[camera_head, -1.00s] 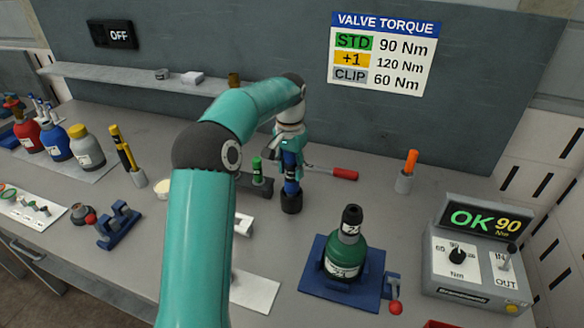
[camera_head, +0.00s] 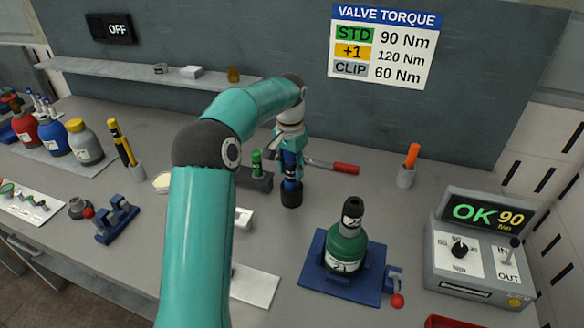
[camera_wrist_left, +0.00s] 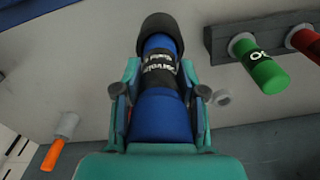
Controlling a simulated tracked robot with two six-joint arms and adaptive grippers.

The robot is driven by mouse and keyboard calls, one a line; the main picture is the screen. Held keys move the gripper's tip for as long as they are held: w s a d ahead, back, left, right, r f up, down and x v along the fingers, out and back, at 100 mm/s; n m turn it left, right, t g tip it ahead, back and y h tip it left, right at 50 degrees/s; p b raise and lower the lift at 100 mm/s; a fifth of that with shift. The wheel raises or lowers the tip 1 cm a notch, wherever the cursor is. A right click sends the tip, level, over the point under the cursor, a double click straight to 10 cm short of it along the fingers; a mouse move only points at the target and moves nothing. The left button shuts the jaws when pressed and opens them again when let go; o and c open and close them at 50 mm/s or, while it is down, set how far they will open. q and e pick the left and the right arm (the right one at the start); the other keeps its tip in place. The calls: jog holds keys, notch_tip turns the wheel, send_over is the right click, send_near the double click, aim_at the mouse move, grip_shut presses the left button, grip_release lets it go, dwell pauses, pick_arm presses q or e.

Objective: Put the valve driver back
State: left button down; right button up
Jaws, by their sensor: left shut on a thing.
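The valve driver (camera_head: 291,194) is a blue tool with a black lower end and a dark printed band. My left gripper (camera_head: 291,160) is shut on it and holds it upright, black end down, near the dark holder block (camera_head: 255,181). In the left wrist view the driver (camera_wrist_left: 160,68) lies between the two fingers of my left gripper (camera_wrist_left: 160,98). In the head view I cannot tell whether its black end touches the bench. My right gripper is not in view.
A green cylinder bottle (camera_head: 346,250) stands on a blue base (camera_head: 313,275) at the front. A grey torque box (camera_head: 467,275) reads OK 90 at the right. An orange marker (camera_head: 412,156) stands in a cup.

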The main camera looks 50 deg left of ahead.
aim_at(291, 155)
pick_arm(q)
jog(key=shift+f+b, duration=0.45)
jog(key=shift+f, duration=0.25)
jog(key=c, duration=0.6)
grip_release()
jog(key=shift+f, duration=0.15)
notch_tip(291, 155, up, 6)
jog(key=p, duration=0.6)
